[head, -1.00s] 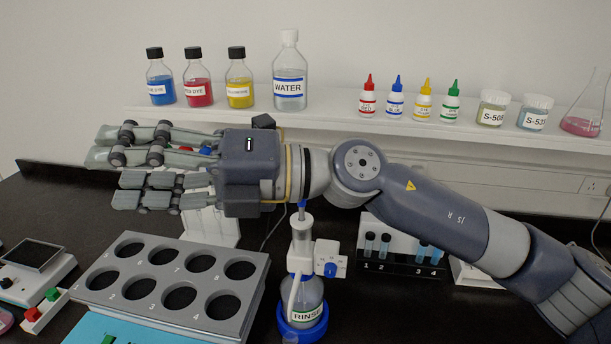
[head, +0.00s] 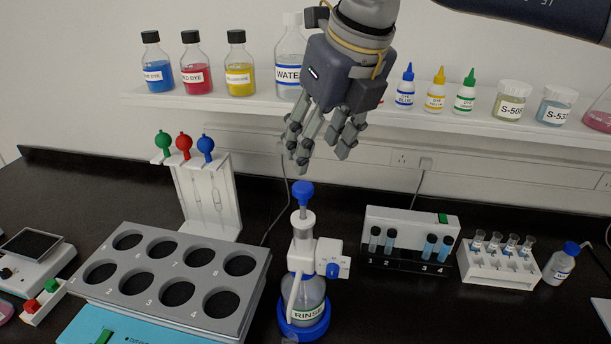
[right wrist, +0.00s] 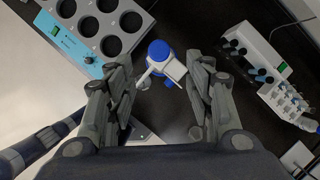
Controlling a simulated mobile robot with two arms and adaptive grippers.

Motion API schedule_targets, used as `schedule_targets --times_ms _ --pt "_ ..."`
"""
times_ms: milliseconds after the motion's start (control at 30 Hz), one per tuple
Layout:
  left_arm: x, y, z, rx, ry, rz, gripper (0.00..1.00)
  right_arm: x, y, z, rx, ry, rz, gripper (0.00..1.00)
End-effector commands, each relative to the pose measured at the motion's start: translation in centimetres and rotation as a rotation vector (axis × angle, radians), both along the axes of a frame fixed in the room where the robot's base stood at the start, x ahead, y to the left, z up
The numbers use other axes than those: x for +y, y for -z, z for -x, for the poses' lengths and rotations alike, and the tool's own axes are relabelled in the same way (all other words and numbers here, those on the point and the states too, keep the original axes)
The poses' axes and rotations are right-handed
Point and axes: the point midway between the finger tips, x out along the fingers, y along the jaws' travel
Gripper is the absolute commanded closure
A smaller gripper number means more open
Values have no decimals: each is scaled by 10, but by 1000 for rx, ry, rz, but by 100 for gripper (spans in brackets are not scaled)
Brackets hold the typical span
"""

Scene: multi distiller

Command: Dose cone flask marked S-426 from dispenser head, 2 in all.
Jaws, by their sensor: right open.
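The dispenser head (head: 301,245) is white with a blue plunger knob (head: 303,192). It stands upright on a bottle labelled RINSE (head: 308,298) in a blue ring base. My right gripper (head: 322,160) points down, open and empty, just above the knob and slightly right of it. In the right wrist view, the blue dispenser top (right wrist: 159,50) shows between and beyond the spread fingers (right wrist: 163,95). A small clear glass rim (head: 290,338) shows at the bottom edge of the head view, near the dispenser. No S-426 label is readable. My left gripper is out of view.
A grey rack with round holes (head: 140,308) stands left of the dispenser, with a pipette stand (head: 225,228) behind it. A vial rack (head: 420,264) and a white tube rack (head: 498,270) stand to the right. The bottle shelf (head: 235,108) runs behind my right gripper.

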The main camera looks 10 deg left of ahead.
Motion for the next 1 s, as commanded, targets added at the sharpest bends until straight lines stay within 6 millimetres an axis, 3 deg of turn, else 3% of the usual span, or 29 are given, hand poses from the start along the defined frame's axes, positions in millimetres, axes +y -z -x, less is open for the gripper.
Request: schedule_targets --times_ms 433,600,867,900,1000 --pt "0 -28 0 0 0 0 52 22 71 -20 4 -2 -1 52" --pt "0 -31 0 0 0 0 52 25 83 -23 3 -4 -2 52" --pt "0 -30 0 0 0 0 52 26 85 -24 2 -4 -3 52" --pt "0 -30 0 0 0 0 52 26 85 -24 2 -4 -3 54" --pt "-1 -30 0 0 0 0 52 26 85 -24 2 -4 -3 77"
